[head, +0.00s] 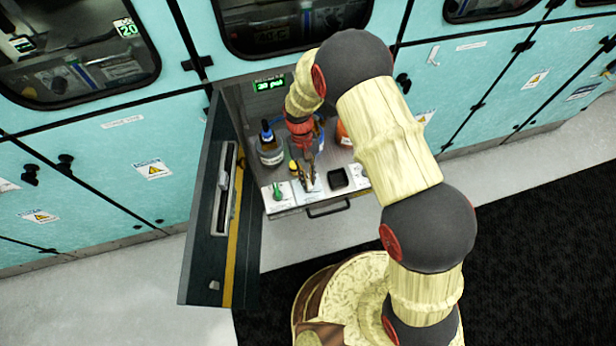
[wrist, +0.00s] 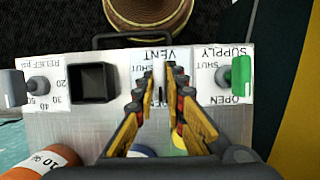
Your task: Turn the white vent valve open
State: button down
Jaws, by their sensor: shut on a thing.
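The white vent valve is on the panel strip marked VENT, in the middle of the front ledge. Its handle is almost wholly hidden between my fingertips, so its angle cannot be read. My gripper (wrist: 161,80) points down at the vent plate (wrist: 143,57) and is shut on the valve. In the head view my gripper (head: 307,178) reaches into the open cabinet, over the front ledge. The green supply valve (wrist: 240,78) is beside it, on the right in the wrist view. The grey relief knob (wrist: 15,88) is at the far left there.
A black square cup (wrist: 93,83) stands on the ledge between the relief knob and the vent. A dark bottle (head: 269,148) and an orange container (wrist: 50,160) stand behind the ledge. The cabinet door (head: 205,230) hangs open at the left.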

dwell(0.5)
jog(key=c, duration=1.8)
grip_release()
jog(key=shift+c, duration=0.2)
jog(key=v, duration=1.2)
jog(key=s+d+r+m+t, duration=0.1)
jog(key=s+d+r+t, duration=0.2)
jog(key=s+d+r, duration=0.3)
jog(key=s+d+r+m+t+y, duration=0.1)
jog(key=s+d+r+t, duration=0.2)
jog(key=s+d+r, duration=0.4)
jog(key=s+d+r+m+t, duration=0.1)
jog(key=s+d+r+t, duration=0.3)
jog(key=d+r, duration=0.5)
notch_tip(320, 180, up, 11)
jog(key=shift+s+f, duration=0.15)
jog(key=shift+s, duration=1.05)
